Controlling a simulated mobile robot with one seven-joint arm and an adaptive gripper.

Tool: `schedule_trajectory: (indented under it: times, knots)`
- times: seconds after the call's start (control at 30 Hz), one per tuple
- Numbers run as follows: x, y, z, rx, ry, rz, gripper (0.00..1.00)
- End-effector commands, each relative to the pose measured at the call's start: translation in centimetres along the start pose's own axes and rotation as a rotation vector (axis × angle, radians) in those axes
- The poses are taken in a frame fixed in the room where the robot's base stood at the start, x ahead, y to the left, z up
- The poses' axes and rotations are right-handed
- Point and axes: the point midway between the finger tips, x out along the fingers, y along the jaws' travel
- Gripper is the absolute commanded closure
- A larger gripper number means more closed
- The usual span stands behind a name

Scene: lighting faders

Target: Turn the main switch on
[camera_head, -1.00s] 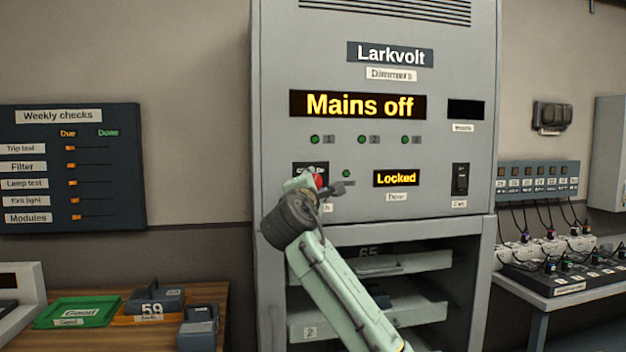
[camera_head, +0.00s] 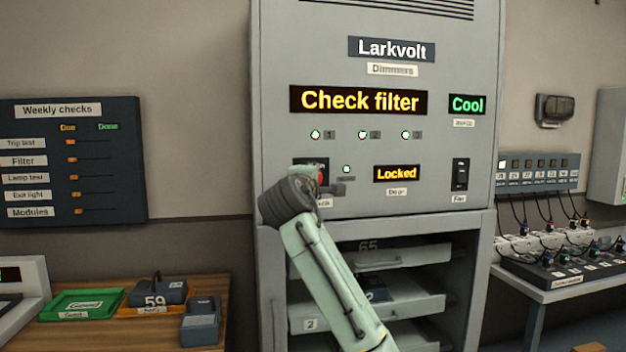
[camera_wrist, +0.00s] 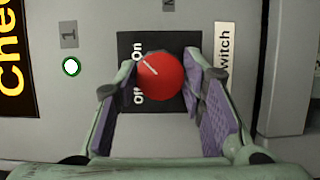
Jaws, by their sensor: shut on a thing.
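The main switch is a round red knob (camera_wrist: 163,88) with a white pointer line, on a black plate (camera_wrist: 125,40) marked On and Off. In the wrist view its line points toward On. My gripper (camera_wrist: 160,80) is shut on the knob, one finger on each side. In the head view my gripper (camera_head: 318,185) covers most of the switch; only some red (camera_head: 321,176) shows. The main display (camera_head: 360,100) on the grey Larkvolt cabinet (camera_head: 275,60) reads "Check filter".
Indicator lights (camera_head: 315,134) glow. A small display (camera_head: 467,104) reads "Cool" and another (camera_head: 396,173) reads "Locked". A black Fan switch (camera_head: 460,174) is at right. Module shelves (camera_head: 440,305) are below. A wooden table (camera_head: 90,338) holds trays at left.

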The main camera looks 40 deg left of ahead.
Motion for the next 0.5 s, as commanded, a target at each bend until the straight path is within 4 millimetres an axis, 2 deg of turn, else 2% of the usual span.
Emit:
schedule_trajectory:
  times: [0.13,0.17,0.43,0.5]
  knots:
    - [0.02,0.06,0.08,0.002,-0.001,0.001,0.91]
    - [0.02,0.06,0.08,0.002,-0.001,0.001,0.62]
    - [0.00,0.04,0.04,0.000,0.000,0.001,0.44]
    - [0.00,0.04,0.03,0.000,0.000,0.001,0.44]
